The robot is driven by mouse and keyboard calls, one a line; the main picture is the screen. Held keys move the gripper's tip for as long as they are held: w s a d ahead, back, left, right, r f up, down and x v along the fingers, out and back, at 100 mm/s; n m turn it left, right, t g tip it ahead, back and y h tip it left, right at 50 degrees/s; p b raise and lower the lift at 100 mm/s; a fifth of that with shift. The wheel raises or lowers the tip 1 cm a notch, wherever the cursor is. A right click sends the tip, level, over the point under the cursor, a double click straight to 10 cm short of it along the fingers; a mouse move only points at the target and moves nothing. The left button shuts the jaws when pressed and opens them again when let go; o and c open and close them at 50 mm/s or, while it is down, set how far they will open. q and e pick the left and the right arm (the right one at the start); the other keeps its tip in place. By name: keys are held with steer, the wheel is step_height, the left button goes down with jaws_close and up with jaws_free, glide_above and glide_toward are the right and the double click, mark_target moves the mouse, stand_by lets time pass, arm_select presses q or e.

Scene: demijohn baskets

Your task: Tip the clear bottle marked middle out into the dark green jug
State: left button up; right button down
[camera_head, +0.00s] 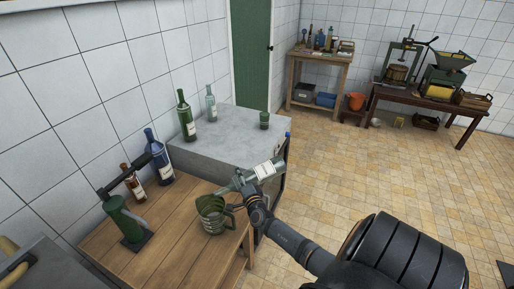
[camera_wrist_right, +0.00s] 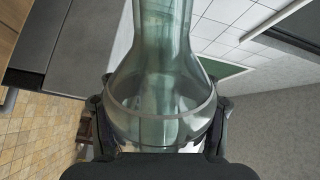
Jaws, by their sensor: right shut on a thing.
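The clear bottle (camera_head: 264,171) with a pale label is tipped nearly on its side. Its neck points left and slightly down, over the dark green jug (camera_head: 212,214). The jug stands upright on the wooden table, its handle to the right. My right gripper (camera_head: 257,187) is shut on the bottle. In the right wrist view, the clear bottle (camera_wrist_right: 160,85) fills the middle between the fingers of the gripper (camera_wrist_right: 158,130). I cannot read the label or tell whether liquid is running out. My left gripper is not in view.
A green lever device (camera_head: 124,220), a brown bottle (camera_head: 134,184) and a blue bottle (camera_head: 158,158) stand on the wooden table (camera_head: 165,245). The grey worktop (camera_head: 232,140) behind holds a green bottle (camera_head: 186,116), a pale bottle (camera_head: 211,104) and a green cup (camera_head: 264,120).

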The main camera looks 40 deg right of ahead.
step_height(320, 180, up, 7)
steer(key=m+p, duration=0.3)
steer(key=m, duration=0.4)
steer(key=shift+m+p, duration=0.35)
steer(key=shift+m, duration=0.05)
steer(key=shift+w+a+r, duration=0.1)
steer(key=r+m+p, duration=0.1)
steer(key=a+r+m, duration=0.1)
steer(key=a+r+m+p, duration=0.1)
steer(key=r+m, duration=0.1)
steer(key=shift+w+p, duration=0.3)
